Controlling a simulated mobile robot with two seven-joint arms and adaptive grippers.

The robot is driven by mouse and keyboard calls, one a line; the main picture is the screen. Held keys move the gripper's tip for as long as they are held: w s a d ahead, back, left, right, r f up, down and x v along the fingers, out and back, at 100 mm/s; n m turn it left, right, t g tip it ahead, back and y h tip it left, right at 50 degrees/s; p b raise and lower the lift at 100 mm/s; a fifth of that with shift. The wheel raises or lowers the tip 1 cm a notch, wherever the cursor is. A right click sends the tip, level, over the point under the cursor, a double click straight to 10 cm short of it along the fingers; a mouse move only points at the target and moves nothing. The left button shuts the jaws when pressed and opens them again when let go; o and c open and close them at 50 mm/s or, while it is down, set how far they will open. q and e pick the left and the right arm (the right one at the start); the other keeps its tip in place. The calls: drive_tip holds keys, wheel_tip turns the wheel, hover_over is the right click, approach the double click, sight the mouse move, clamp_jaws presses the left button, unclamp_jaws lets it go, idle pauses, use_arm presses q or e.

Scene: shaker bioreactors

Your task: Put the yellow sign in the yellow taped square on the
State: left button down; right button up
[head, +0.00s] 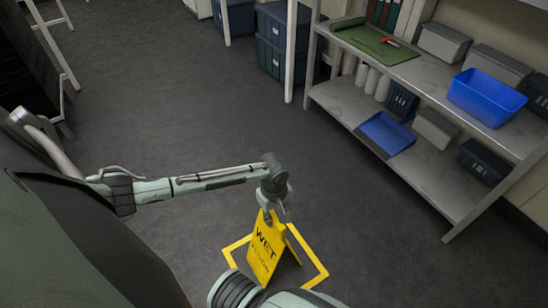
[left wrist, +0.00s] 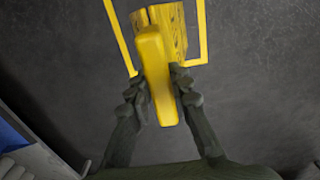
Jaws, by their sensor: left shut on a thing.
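The yellow wet-floor sign (head: 263,250) stands upright in an A shape over the yellow taped square (head: 318,265) on the floor. In the head view its feet appear within the tape outline, but I cannot tell whether they touch the floor. My left gripper (head: 272,212) is shut on the sign's top edge. In the left wrist view the fingers of my left gripper (left wrist: 160,88) press on both sides of the sign (left wrist: 156,60), with tape lines (left wrist: 203,35) on either side. Part of the square is hidden by the sign and my arm. My right gripper does not show.
A grey shelf unit (head: 440,185) stands at the right with a blue bin (head: 487,97), a blue tray (head: 386,134), grey boxes and a green mat (head: 374,41). Dark blue crates (head: 283,60) are at the back. The grey floor around the square is clear.

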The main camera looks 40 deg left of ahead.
use_arm(q)
drive_tip(key=c, duration=1.4)
unclamp_jaws()
drive_tip(key=shift+f, duration=0.1)
drive_tip(key=shift+o, duration=0.2)
drive_tip(key=shift+r, duration=0.3)
wheel_tip(320, 180, up, 12)
drive_tip(key=p, duration=0.2)
drive_tip(key=shift+f, duration=0.15)
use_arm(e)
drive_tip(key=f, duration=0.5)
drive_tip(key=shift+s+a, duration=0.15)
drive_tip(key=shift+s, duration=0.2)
